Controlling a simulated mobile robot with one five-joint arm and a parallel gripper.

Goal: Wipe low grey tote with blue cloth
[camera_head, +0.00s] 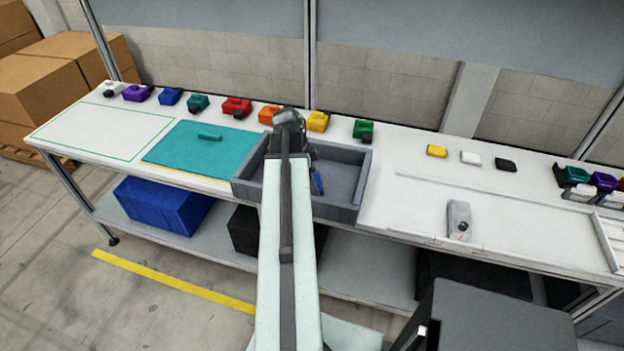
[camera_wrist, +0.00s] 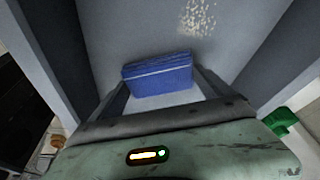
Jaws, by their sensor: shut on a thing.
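The low grey tote (camera_head: 338,212) stands on the bench, open at the top, partly hidden by my arm. In the wrist view its grey walls (camera_wrist: 262,75) surround my gripper, and a pale speckled patch (camera_wrist: 197,18) lies on its floor beyond the cloth. My gripper (camera_wrist: 161,82) is shut on the folded blue cloth (camera_wrist: 157,74), which has a light stripe. The cloth also shows as a small blue piece inside the tote in the head view (camera_head: 318,183). I cannot tell whether the cloth touches the floor.
A teal mat (camera_head: 190,153) lies left of the tote. Coloured blocks, such as a red one (camera_head: 237,107) and a green one (camera_head: 363,129), line the back. A grey device (camera_head: 459,220) stands to the right. A blue bin (camera_head: 163,207) sits on the lower shelf.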

